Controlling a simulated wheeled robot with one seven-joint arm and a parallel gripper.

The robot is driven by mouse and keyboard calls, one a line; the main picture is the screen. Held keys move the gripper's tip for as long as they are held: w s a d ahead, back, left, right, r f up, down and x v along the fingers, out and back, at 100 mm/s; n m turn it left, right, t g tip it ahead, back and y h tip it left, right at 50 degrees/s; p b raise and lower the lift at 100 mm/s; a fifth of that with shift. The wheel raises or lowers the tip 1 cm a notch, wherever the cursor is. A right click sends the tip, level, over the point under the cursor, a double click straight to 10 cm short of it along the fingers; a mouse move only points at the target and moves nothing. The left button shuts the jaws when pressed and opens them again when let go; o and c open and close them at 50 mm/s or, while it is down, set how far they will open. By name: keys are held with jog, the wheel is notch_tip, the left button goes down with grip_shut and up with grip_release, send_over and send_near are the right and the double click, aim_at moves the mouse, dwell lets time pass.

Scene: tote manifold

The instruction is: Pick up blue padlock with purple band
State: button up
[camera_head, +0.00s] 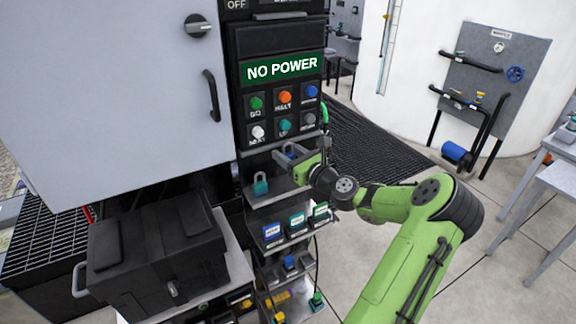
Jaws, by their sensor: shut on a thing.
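My gripper (288,163) is at the upper shelf of the black panel stand, with its fingers pointing left. It is shut on a small bluish thing (291,151), which appears to be the blue padlock. The fingers hide most of it, and its purple band is too small to make out. A teal padlock (261,187) stands upright on the same shelf, left of and below my gripper, apart from it.
Lower shelves hold blue, teal and green padlock-like items (272,233). Above is a button panel (284,112) under a "NO POWER" sign (281,68). A grey cabinet door (110,90) and black box (150,250) stand left.

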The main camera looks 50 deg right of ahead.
jog(key=s+a, duration=0.3)
jog(key=s, duration=0.6)
jog(key=s+a, duration=0.3)
jog(key=s, duration=0.6)
jog(key=shift+s+b, duration=0.4)
jog(key=shift+b, duration=0.05)
jog(key=shift+f, duration=0.1)
